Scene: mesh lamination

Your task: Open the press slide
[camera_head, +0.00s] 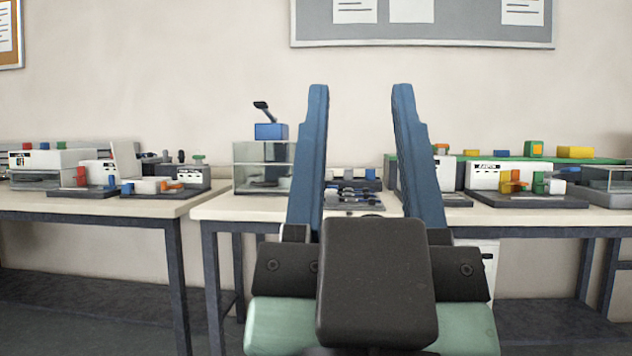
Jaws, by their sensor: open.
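My gripper (360,92) is in the foreground with its two long blue fingers upright, wide apart and empty. No part is clearly recognisable as the press slide from here. Between the fingers, a low dark device with several knobs (352,196) sits on the middle table. Left of the fingers stands a clear-walled box (262,165) with a blue block and a dark lever (266,112) on top. My left finger covers the box's right side. My gripper appears apart from all devices.
The middle table (222,207) has a bare front left strip. White machines with coloured parts stand on the left table (70,203) and at right, including one with yellow and orange pieces (487,177). A gap separates the left and middle tables. A grey board (420,22) hangs above.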

